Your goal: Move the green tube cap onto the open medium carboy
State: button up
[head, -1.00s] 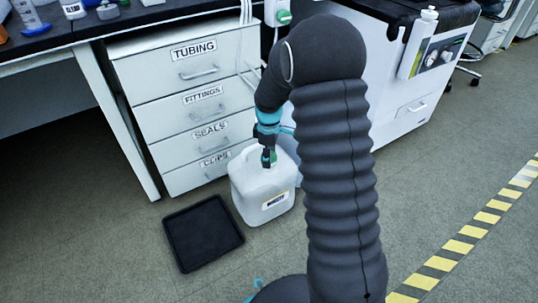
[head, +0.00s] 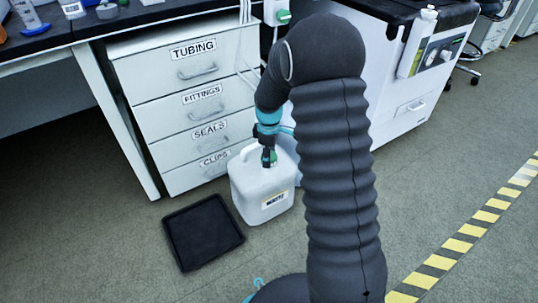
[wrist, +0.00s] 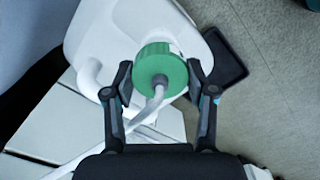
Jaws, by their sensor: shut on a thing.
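The green tube cap (wrist: 162,69) is between the two fingers of my gripper (wrist: 159,82), which is shut on it. A pale tube rises from the cap's dark centre toward the camera in the wrist view. The white carboy (wrist: 110,32) is directly below the cap. In the head view, my gripper (head: 266,143) points down over the top of the carboy (head: 255,187), which stands upright on the floor with a label on its front. The cap (head: 269,158) shows at the carboy's mouth. The cap hides the opening, so I cannot tell whether it is fully seated.
A black tray (head: 203,232) lies empty on the floor left of the carboy. A drawer cabinet (head: 190,125) stands close behind it. A white machine (head: 400,115) stands at the right, partly hidden by my arm. Yellow-black floor tape (head: 458,245) runs at the lower right.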

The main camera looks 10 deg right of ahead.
jog(key=shift+f+b, duration=0.45)
jog(key=shift+f, duration=0.45)
jog(key=shift+f, duration=0.4)
jog(key=o, duration=1.5)
jog(key=shift+o, duration=0.2)
jog(key=shift+r+p, duration=2.35)
jog(key=shift+r, duration=1.2)
